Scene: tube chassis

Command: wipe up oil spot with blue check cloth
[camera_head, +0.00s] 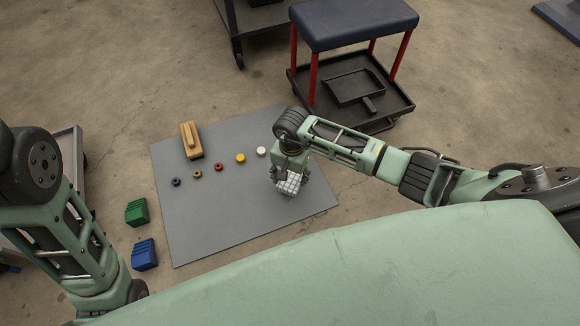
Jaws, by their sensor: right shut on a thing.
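My right gripper (289,178) points down over the right part of the grey mat (224,222). It is shut on a small pale cloth with a check pattern (291,184), bunched below the fingers. The cloth is at or just above the mat; I cannot tell if it touches. No oil spot can be made out on the visible mat; the arm, gripper and cloth cover part of it. My left arm shows at the left, but its gripper is not in view.
On the mat lie a wooden brush or block (191,140) and a row of small coloured rings and caps (218,167). A green block (137,212) and a blue block (144,254) sit left of the mat. A padded stool with a tray (353,24) stands behind. The mat's front is clear.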

